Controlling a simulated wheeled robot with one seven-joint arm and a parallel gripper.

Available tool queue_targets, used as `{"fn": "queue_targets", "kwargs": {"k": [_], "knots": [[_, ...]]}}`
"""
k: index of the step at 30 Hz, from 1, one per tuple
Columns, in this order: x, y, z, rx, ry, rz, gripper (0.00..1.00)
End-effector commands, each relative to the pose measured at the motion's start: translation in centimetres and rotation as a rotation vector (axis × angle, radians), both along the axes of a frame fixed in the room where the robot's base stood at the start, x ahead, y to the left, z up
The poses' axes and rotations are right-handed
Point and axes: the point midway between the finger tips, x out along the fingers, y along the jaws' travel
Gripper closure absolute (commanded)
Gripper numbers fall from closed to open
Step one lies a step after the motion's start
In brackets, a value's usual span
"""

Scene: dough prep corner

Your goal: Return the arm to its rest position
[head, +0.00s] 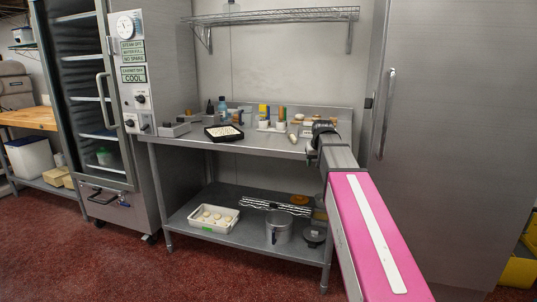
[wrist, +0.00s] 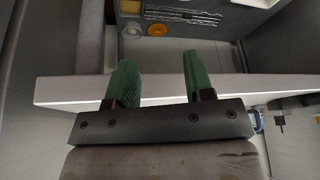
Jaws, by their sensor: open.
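My gripper (wrist: 158,76) shows in the wrist view with two green fingers set wide apart and nothing between them. The pale edge of the steel table (wrist: 260,86) crosses the view behind the fingers. In the head view my arm reaches out from the lower right, and its dark wrist end is at the right end of the steel table (head: 180,139). The fingers are hard to make out there. I cannot tell how far the gripper is from the tabletop.
A black tray (head: 207,134) with pale pieces, a blue bottle (head: 222,106) and small containers stand on the table. The lower shelf holds a white tray (head: 236,213) and a metal pot (head: 278,228). A tall cabinet (head: 455,140) stands close right of my arm. The red floor in front is clear.

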Motion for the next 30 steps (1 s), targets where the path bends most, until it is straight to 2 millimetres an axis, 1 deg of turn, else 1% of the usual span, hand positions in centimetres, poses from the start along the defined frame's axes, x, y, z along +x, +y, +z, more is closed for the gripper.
{"fn": "queue_targets", "kwargs": {"k": [1, 2, 3, 5, 6, 8, 12, 15, 20, 24, 27, 30], "knots": [[-1.3, 0.1, -2.4, 0.000, 0.024, -0.002, 0.52], [-1.9, 0.1, -3.6, -0.001, 0.036, -0.005, 0.52], [-2.7, 0.2, -5.1, -0.001, 0.052, -0.006, 0.52], [-3.8, 0.2, -7.4, -0.001, 0.077, -0.011, 0.52], [-4.6, 0.3, -8.9, -0.002, 0.093, -0.013, 0.52], [-5.9, 0.4, -11.1, -0.002, 0.116, -0.016, 0.52], [-9.1, 0.5, -15.9, -0.004, 0.171, -0.024, 0.52], [-11.5, 0.6, -19.0, -0.006, 0.211, -0.029, 0.52], [-15.8, 0.8, -23.8, -0.010, 0.274, -0.038, 0.52], [-19.6, 0.8, -27.4, -0.015, 0.328, -0.045, 0.52], [-22.0, 0.9, -29.4, -0.019, 0.361, -0.049, 0.52], [-23.8, 0.9, -30.8, -0.021, 0.385, -0.052, 0.52]]}}
